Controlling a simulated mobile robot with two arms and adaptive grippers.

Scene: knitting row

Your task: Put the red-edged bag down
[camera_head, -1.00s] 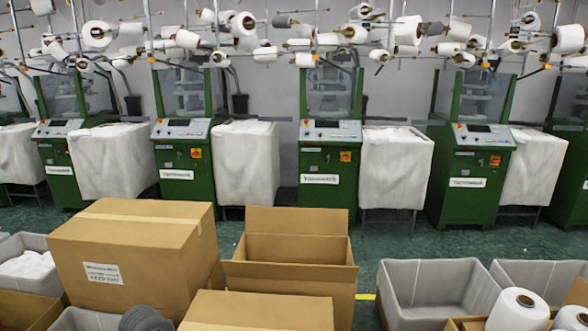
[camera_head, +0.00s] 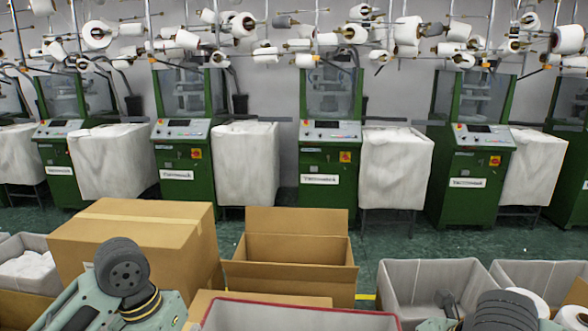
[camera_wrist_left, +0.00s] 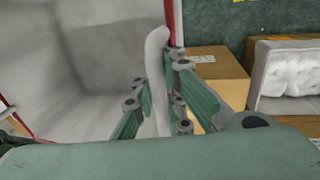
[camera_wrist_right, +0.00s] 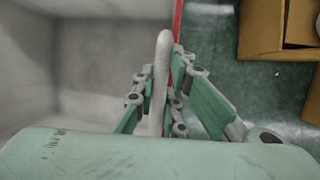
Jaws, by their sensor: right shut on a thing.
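The red-edged bag (camera_head: 300,318) is pale grey and rises into the bottom of the head view, with its red rim showing. In the left wrist view its grey inside (camera_wrist_left: 90,75) lies left of my left gripper (camera_wrist_left: 158,85). That gripper has its fingers on either side of a pale handle (camera_wrist_left: 159,50); whether they clamp it is unclear. My right gripper (camera_wrist_right: 161,85) is shut on the other pale handle (camera_wrist_right: 161,55), beside the red edge. The fingertips and the bag's bottom are hidden in the head view.
An open cardboard box (camera_head: 293,270) stands just beyond the bag. A large closed box (camera_head: 140,235) stands to its left and a grey bin (camera_head: 430,280) to its right. Green knitting machines (camera_head: 330,180) with white bags line the back. Green floor shows between.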

